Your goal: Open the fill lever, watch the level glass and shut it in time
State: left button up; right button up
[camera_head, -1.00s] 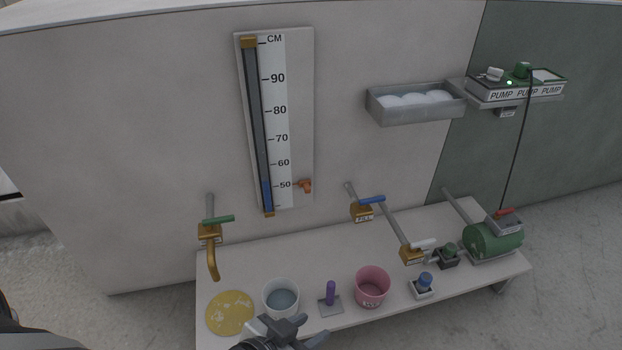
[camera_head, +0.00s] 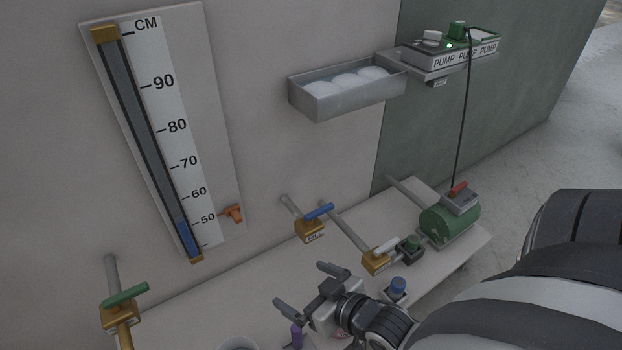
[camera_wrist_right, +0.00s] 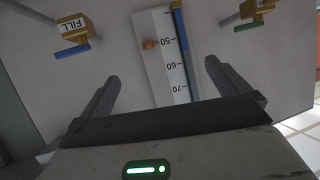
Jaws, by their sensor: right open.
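The fill valve (camera_head: 310,232) is a brass block labelled FILL on a grey pipe. Its blue lever (camera_head: 319,211) sticks out to the right, crosswise to the pipe. In the right wrist view the blue lever (camera_wrist_right: 72,52) is at upper left. The level glass (camera_head: 150,150) is a tall tube on a centimetre scale; its blue column (camera_head: 186,238) tops out at about the 50 mark. An orange piece (camera_head: 234,213) sits right of the scale near 50. My right gripper (camera_head: 308,288) is open and empty, below and in front of the fill valve, apart from it.
A green-handled valve (camera_head: 126,294) is at lower left. A white-handled valve (camera_head: 376,262), a blue-topped button (camera_head: 397,287) and a green pump (camera_head: 450,222) are to the right. A purple peg (camera_head: 296,336) is beside my gripper. A wall tray (camera_head: 345,100) hangs above.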

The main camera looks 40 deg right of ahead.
jog(key=w+d+f+t+h+b, duration=0.2)
jog(key=d+f+b, duration=0.4)
jog(key=d+f, duration=0.25)
jog(key=m+t+h+b, duration=0.2)
jog(key=t+b, duration=0.1)
jog(key=b, duration=0.4)
send_near(321, 213)
jog(key=w+b, duration=0.1)
jog(key=w, duration=0.1)
jog(key=w+b, duration=0.2)
jog(key=w+d+b, duration=0.1)
jog(key=w+b, duration=0.1)
jog(key=shift+w+f, duration=0.1)
jog(key=shift+w, duration=0.2)
jog(key=shift+w+b, duration=0.45)
jog(key=shift+w, duration=0.5)
pick_arm(q)
jog(key=shift+w+d+f+t+h, duration=0.35)
jog(key=shift+d+f+t+h, duration=0.2)
jog(key=shift+d+t+h, duration=0.2)
jog(key=shift+w+d+f+t+h, duration=0.3)
jog(key=shift+d+f+t+h, duration=0.3)
jog(key=shift+h, duration=0.25)
jog(key=shift+w+d+f+t+h, duration=0.35)
jog(key=shift+d+f+t+h, duration=0.15)
jog(key=shift+d+t+h, duration=0.25)
pick_arm(e)
jog(key=shift+w+d, duration=0.1)
jog(key=shift+w, duration=0.3)
